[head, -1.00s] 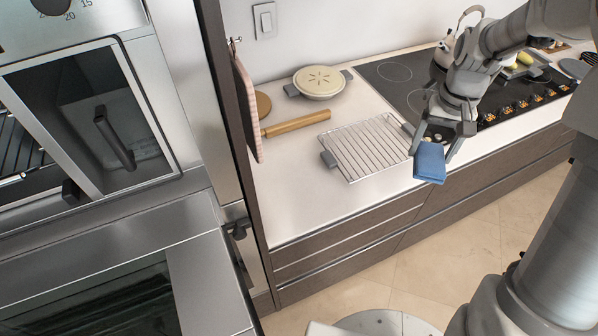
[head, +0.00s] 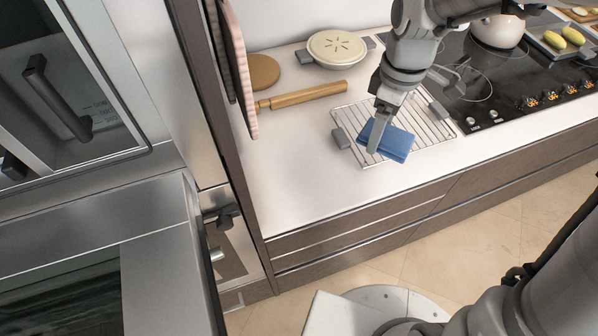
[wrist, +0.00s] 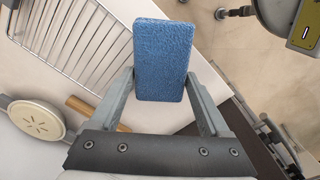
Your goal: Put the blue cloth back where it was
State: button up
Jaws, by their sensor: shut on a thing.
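The blue cloth (head: 393,143) is a folded rectangular pad. My gripper (head: 376,136) is shut on it and holds it over the front part of the wire rack on the white counter. In the wrist view the cloth (wrist: 161,60) sits between the two fingers of my gripper (wrist: 161,88), its broad face toward the camera. The part of the rack under the cloth is hidden in the head view. I cannot tell the exact height of the cloth above the rack.
The wire rack (head: 428,128) has grey grips at its ends. A rolling pin (head: 305,95), a round board (head: 264,71) and a pie (head: 337,48) lie behind it. The hob (head: 480,85) is at right. Ovens with an open lower door (head: 165,262) stand at left. The front counter (head: 310,190) is clear.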

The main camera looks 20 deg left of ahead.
jog(key=s+a+f+n+b, duration=0.4)
jog(key=s+a+n, duration=0.25)
jog(key=n, duration=0.35)
send_over(292, 169)
jog(key=shift+n, duration=0.3)
notch_tip(292, 169, down, 7)
jog(key=shift+s+d+r+b, duration=0.1)
jog(key=shift+d+b, duration=0.05)
jog(key=shift+b, duration=0.15)
jog(key=shift+f, duration=2.05)
jog(key=shift+f, duration=0.1)
jog(key=shift+f+b, duration=0.15)
jog(key=shift+b, duration=0.25)
jog(key=o, duration=1.2)
jog(key=shift+c, duration=0.2)
notch_tip(292, 169, up, 13)
jog(key=p, duration=0.1)
jog(key=shift+f+p, duration=0.2)
jog(key=shift+p, duration=0.2)
